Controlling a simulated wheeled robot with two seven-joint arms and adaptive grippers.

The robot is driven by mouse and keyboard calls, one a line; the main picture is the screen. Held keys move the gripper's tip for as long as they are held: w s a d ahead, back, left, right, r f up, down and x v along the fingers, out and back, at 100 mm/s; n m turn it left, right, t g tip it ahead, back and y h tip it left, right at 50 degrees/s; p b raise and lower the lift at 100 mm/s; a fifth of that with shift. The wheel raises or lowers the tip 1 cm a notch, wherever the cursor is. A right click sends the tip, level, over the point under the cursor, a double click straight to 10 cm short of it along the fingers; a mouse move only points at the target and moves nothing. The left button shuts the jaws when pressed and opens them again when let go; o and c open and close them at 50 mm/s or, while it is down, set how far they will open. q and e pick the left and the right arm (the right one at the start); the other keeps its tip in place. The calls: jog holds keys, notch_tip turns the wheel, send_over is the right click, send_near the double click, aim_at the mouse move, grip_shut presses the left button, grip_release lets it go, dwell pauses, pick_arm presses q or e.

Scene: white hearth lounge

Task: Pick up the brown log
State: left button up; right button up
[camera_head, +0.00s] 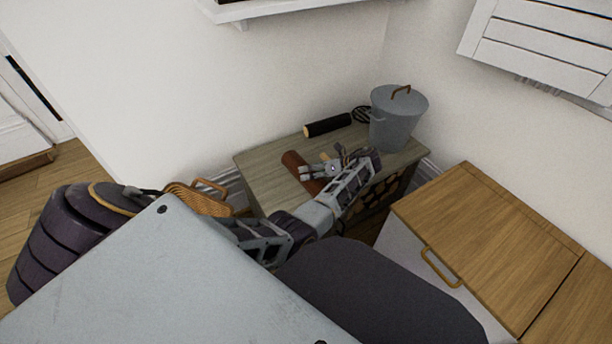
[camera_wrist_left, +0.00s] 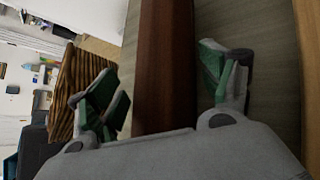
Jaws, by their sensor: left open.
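The brown log (camera_head: 294,162) lies on the pale wooden top of a low bench (camera_head: 262,163). Part of it is hidden behind my left gripper (camera_head: 310,171) in the head view. In the left wrist view the reddish-brown log (camera_wrist_left: 165,60) runs up the middle of the picture, between the two green-padded fingers of my left gripper (camera_wrist_left: 160,75). These fingers are open, one on each side of the log, with a visible gap on both sides. My right gripper is not in view.
A black log with a pale end (camera_head: 328,125) lies farther back on the bench. A grey lidded bucket (camera_head: 398,120) stands at its right end, beside a dark round object (camera_head: 362,114). A wooden-topped cabinet (camera_head: 480,225) is at right, a wicker basket (camera_head: 198,200) at left.

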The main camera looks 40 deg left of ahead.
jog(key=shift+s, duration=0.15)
pick_arm(q)
jog(key=c, duration=1.5)
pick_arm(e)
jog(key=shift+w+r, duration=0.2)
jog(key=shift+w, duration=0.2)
pick_arm(q)
jog(key=shift+r, duration=0.15)
jog(key=shift+r+p, duration=0.25)
jog(key=shift+p, duration=0.05)
grip_shut()
jog(key=shift+r+p, duration=0.75)
jog(key=shift+r, duration=0.45)
notch_tip(320, 180, up, 4)
jog(key=p, duration=0.2)
jog(key=shift+r+p, duration=0.1)
jog(key=shift+p, duration=0.2)
jog(key=shift+r+p, duration=0.75)
jog(key=shift+r, duration=0.6)
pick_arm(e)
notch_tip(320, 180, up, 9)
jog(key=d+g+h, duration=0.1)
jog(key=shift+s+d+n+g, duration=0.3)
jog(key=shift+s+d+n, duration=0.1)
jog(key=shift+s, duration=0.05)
